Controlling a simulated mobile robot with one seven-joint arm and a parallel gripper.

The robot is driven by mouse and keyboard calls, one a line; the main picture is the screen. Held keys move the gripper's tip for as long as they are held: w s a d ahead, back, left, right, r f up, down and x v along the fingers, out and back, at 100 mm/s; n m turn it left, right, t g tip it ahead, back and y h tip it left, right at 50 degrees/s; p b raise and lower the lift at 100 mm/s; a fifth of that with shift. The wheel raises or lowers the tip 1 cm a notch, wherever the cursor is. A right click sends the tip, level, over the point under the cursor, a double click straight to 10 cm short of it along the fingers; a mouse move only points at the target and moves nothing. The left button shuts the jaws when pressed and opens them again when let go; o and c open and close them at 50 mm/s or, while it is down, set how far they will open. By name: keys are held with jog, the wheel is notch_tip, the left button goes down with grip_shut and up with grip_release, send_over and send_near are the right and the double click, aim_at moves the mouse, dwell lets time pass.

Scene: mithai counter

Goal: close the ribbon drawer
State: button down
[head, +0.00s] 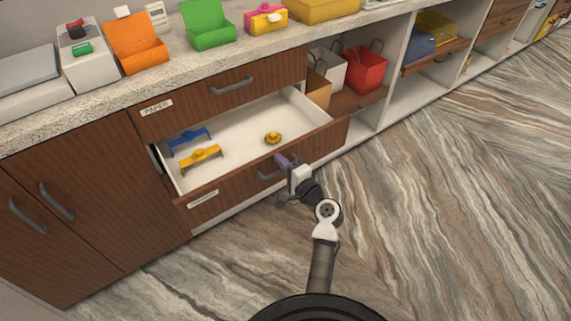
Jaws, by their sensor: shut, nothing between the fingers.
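The open drawer (245,171) under the counter is pulled well out. It has a brown wood front, a white inside and a grey handle (267,176). Its pale label (203,199) is too small to read. Inside lie a blue ribbon piece (189,141), a yellow ribbon piece (200,157) and a small round yellow piece (273,138). My gripper (284,160) is shut and empty, at the outer side of the drawer front, just right of the handle. I cannot tell whether it touches the front.
A shut drawer (205,100) labelled PAPER is directly above. Shut cupboard doors (75,215) stand at left. Open shelves with a red bag (366,70) are at right. Colourful boxes, including a green one (207,25), line the countertop. The marbled floor (450,210) at right is clear.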

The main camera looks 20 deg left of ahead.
jog(key=b+x, duration=0.6)
jog(key=x, duration=1.5)
